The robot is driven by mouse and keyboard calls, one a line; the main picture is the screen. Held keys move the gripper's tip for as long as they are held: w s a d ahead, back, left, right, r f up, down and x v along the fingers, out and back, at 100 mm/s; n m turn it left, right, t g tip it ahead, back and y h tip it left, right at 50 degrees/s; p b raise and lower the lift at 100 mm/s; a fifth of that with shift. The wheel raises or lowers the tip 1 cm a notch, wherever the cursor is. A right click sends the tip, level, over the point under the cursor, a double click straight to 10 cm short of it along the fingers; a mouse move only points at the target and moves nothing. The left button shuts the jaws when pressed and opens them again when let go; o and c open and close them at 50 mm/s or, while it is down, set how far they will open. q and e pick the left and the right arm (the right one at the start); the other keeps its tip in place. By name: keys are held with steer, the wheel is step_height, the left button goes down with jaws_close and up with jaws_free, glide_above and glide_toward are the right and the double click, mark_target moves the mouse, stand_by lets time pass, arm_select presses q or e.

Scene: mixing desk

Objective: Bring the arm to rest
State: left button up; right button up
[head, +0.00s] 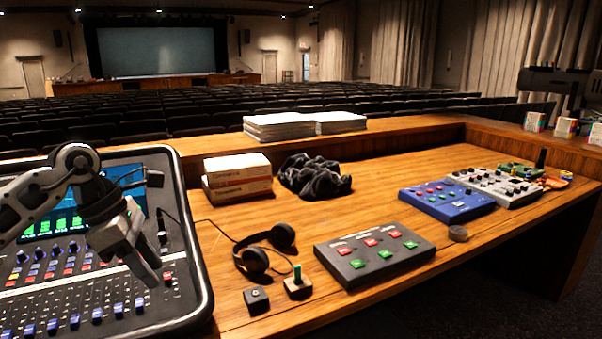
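My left arm comes in from the left edge, and my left gripper (142,262) hangs tilted over the right part of the large mixing console (192,290). I see nothing held between its fingers. The angle does not show how far apart the fingers are, or whether they touch the console. The console has a lit screen (122,178) and rows of faders and coloured knobs, partly hidden behind my arm. My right gripper is not in view.
On the wooden desk (380,180) are headphones (254,260), a small joystick (298,284), a black button box (374,252), a blue box (446,201), a grey mixer (492,186), stacked boxes (238,178), dark crumpled cloth (312,176) and paper stacks (280,126). The desk's middle is clear.

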arm_select(q)
steer(key=s+d+f+n+t+h, duration=0.25)
steer(key=d+n+h, duration=0.5)
steer(key=d, duration=0.45)
steer(key=s+d+f+n+t+h, duration=0.25)
steer(key=d+n+h, duration=0.45)
steer(key=d, duration=0.4)
steer(key=s+a+f+n+t+y, duration=0.1)
steer(key=a+f+n+t+y, duration=0.3)
steer(key=n, duration=0.6)
steer(key=s+a+f+n+t+y, duration=0.1)
steer(key=a+f+n+t+y, duration=0.1)
steer(key=f+n+t+y, duration=0.6)
steer(key=s+a+f+n+g+y, duration=0.2)
steer(key=s+f+n+g, duration=0.2)
steer(key=s+f+n, duration=0.2)
steer(key=s+a+f+n+g+y, duration=0.1)
steer(key=s+a+f+n+g, duration=0.1)
steer(key=s+f+n, duration=0.5)
steer(key=shift+s+a+n+g+y, duration=0.25)
steer(key=shift+s+n+g+y, duration=0.1)
steer(key=shift+n+g, duration=0.5)
